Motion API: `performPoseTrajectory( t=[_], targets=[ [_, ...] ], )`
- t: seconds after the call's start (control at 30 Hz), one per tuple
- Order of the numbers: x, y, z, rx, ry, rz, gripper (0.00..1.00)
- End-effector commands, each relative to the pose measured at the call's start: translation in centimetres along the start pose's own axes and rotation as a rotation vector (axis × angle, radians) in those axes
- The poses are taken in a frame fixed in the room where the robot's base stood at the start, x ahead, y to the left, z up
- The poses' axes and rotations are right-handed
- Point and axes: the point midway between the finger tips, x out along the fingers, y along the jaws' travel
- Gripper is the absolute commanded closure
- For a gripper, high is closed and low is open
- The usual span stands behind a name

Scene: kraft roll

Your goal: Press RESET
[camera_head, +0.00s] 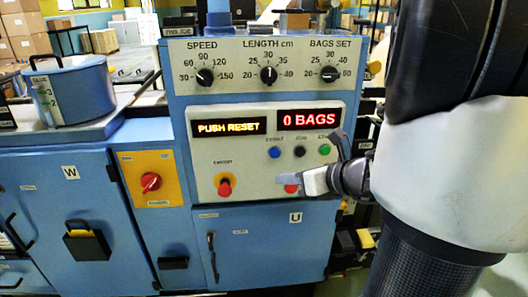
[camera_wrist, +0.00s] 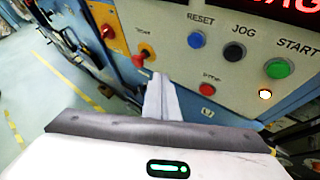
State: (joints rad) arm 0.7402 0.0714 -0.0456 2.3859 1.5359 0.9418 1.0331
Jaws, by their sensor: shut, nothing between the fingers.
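The blue RESET button (camera_head: 274,152) is at the left of a row of buttons on the light control panel. It also shows in the wrist view (camera_wrist: 197,40), under its RESET label. My gripper (camera_head: 284,180) is shut and empty, below the RESET button and in front of the panel by the red STOP button (camera_head: 291,189). In the wrist view the fingertips (camera_wrist: 158,76) are below and left of RESET, clearly apart from it in the picture. The left display (camera_head: 229,127) reads PUSH RESET; the right one (camera_head: 310,119) reads 0 BAGS.
The black JOG button (camera_head: 299,151) and green START button (camera_head: 324,149) stand right of RESET. A red mushroom button (camera_head: 224,187) is at the panel's lower left. Three dials are above. A red rotary switch (camera_head: 150,182) sits on a yellow plate farther left.

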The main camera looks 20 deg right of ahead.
Motion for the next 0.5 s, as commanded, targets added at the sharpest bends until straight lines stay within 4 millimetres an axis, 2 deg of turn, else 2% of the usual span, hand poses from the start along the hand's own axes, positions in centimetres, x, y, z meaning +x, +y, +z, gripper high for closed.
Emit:
performPoseTrajectory(
  t=[0.5],
  targets=[
    [4.7,-3.3,3.4,-0.001,0.001,0.002,1.0]
  ],
)
